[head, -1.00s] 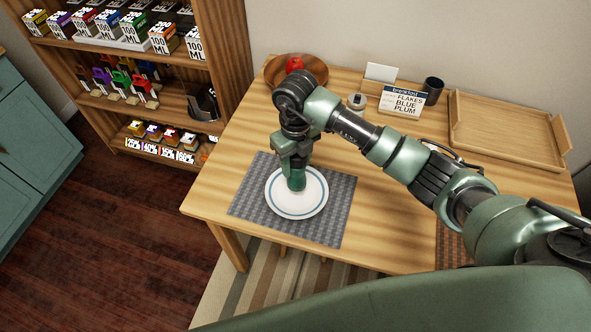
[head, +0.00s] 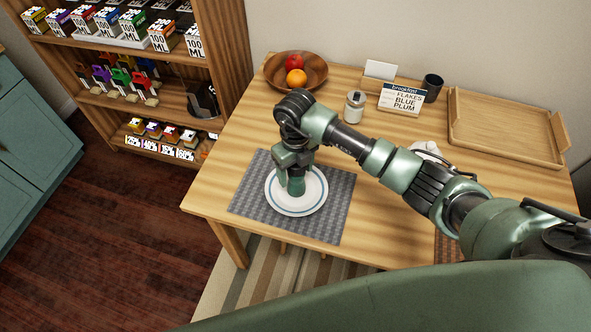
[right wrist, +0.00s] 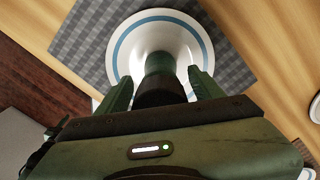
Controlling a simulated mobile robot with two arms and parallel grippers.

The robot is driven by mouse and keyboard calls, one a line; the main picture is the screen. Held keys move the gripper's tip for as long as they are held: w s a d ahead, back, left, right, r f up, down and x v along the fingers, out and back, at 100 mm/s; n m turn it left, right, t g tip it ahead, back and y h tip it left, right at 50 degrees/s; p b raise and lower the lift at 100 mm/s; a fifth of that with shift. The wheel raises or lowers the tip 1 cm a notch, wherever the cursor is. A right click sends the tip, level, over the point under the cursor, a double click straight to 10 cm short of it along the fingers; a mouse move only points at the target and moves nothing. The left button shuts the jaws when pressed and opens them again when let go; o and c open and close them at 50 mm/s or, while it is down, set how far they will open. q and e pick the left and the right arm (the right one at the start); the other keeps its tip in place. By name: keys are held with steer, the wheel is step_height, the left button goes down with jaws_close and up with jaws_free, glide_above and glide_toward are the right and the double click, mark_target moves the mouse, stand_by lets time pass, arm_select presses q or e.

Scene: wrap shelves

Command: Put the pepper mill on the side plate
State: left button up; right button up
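The pepper mill (head: 297,187), dark green, is upright on the side plate (head: 312,206), a white plate with a blue ring. In the right wrist view, the mill (right wrist: 159,66) shows its green body and a black part nearer the camera, over the plate (right wrist: 196,48). My right gripper (head: 291,180) is around the mill from above. Its fingers (right wrist: 161,88) stand apart on either side, with strips of white plate visible between them and the mill. The mill's foot is partly hidden, but it appears to touch the plate. My left gripper is out of view.
The plate lies on a grey woven placemat (head: 335,225). Behind are a wooden bowl (head: 270,75) with fruit, a jar (head: 354,107), a breakfast sign (head: 401,99), a dark mug (head: 432,87) and a wooden tray (head: 505,130). My right arm crosses the table's right side. Shelves stand left.

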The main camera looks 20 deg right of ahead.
steer(key=shift+r, duration=0.65)
step_height(320, 180, up, 10)
steer(key=b, duration=0.2)
steer(key=shift+f+b, duration=0.2)
steer(key=shift+b, duration=0.15)
steer(key=shift+r, duration=0.7)
